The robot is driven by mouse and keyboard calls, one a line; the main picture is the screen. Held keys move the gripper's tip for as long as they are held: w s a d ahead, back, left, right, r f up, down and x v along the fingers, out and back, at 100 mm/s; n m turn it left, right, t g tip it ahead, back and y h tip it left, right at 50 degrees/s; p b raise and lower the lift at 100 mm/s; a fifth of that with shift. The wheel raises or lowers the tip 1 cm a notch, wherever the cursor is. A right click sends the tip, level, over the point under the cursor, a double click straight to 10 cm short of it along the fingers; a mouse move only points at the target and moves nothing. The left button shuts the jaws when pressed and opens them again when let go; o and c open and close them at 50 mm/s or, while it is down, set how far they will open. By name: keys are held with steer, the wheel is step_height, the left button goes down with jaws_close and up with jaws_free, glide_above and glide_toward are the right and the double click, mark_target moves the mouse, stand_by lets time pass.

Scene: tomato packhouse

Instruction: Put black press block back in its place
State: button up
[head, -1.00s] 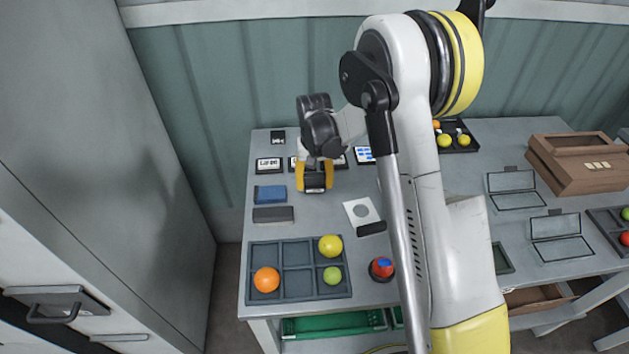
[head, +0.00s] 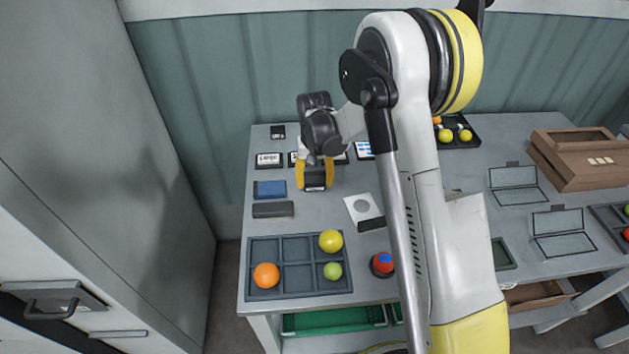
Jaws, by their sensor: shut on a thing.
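My gripper (head: 314,184), with yellow fingers, is over the back left part of the grey table. It is shut on a dark block (head: 315,181), which looks like the black press block, mostly hidden between the fingers. A blue block (head: 270,189) and a dark grey block (head: 273,209) lie on the table to the left of my gripper. A white card with a grey circle (head: 362,208) lies to the lower right, with a black bar (head: 371,224) at its lower edge. I cannot tell which spot is the block's place.
Small labelled displays (head: 268,160) stand in a row behind my gripper. A divided tray (head: 298,280) with several fruits is at the front left. A red and blue button (head: 382,263) is right of it. My arm hides the table's middle. A wooden box (head: 582,180) is at the right.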

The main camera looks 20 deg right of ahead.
mark_target(315, 173)
steer(key=shift+f, duration=0.25)
steer(key=o, duration=1.1)
steer(key=c, duration=0.3)
steer(key=shift+r, duration=0.1)
steer(key=shift+r+p, duration=1.9)
steer(key=shift+r, duration=1.5)
steer(key=shift+r, duration=0.1)
